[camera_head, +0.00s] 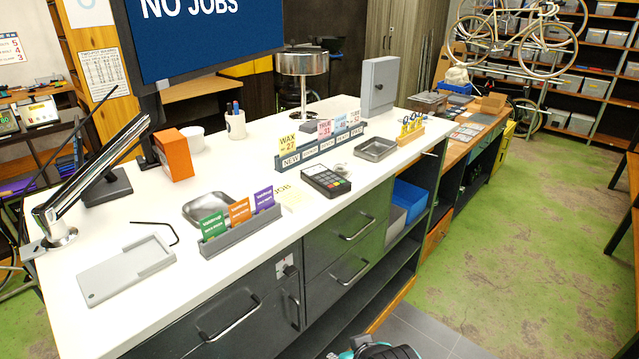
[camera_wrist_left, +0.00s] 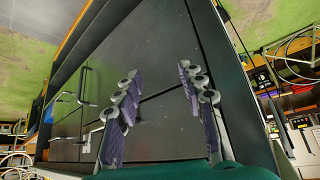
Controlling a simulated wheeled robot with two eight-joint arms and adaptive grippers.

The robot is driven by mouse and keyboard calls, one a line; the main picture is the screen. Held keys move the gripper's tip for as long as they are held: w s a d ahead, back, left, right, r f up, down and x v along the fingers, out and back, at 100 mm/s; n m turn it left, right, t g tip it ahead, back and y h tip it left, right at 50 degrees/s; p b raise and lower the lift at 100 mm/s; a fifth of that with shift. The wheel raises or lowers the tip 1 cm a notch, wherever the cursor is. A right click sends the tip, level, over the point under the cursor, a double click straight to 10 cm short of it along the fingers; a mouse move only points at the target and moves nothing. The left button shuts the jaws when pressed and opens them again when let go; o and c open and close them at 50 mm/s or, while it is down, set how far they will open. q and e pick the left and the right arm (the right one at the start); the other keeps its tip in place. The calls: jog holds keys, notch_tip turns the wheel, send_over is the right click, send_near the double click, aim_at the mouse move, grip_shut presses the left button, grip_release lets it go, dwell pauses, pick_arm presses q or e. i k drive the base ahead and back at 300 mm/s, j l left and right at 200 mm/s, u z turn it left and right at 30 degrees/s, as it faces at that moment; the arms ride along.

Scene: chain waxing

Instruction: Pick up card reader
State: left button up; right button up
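The card reader (camera_head: 326,180) is a dark handheld terminal with a light keypad and some coloured keys. It lies on the white countertop (camera_head: 330,230), close to the front edge above the drawers, with nothing gripping it. My left gripper (camera_wrist_left: 158,75) shows in the left wrist view with its two fingers spread apart and nothing between them. It faces dark cabinet fronts, and the card reader cannot be made out in that view. A teal and black part of mine shows at the bottom of the head view.
A grey card rack (camera_head: 240,230) with green, orange and purple cards stands left of the reader. A labelled sign rack (camera_head: 322,148) stands behind it. A metal tray (camera_head: 375,149) is to the right, and another tray (camera_head: 208,207) to the left. Drawer handles (camera_head: 355,230) project below the counter.

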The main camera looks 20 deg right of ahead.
aim_at(333, 185)
jog(key=i+l+u, duration=0.1)
jog(key=l, duration=0.4)
jog(key=i+l, duration=0.1)
jog(key=l, duration=0.4)
jog(key=i+l+u, duration=0.15)
jog(key=l, duration=0.35)
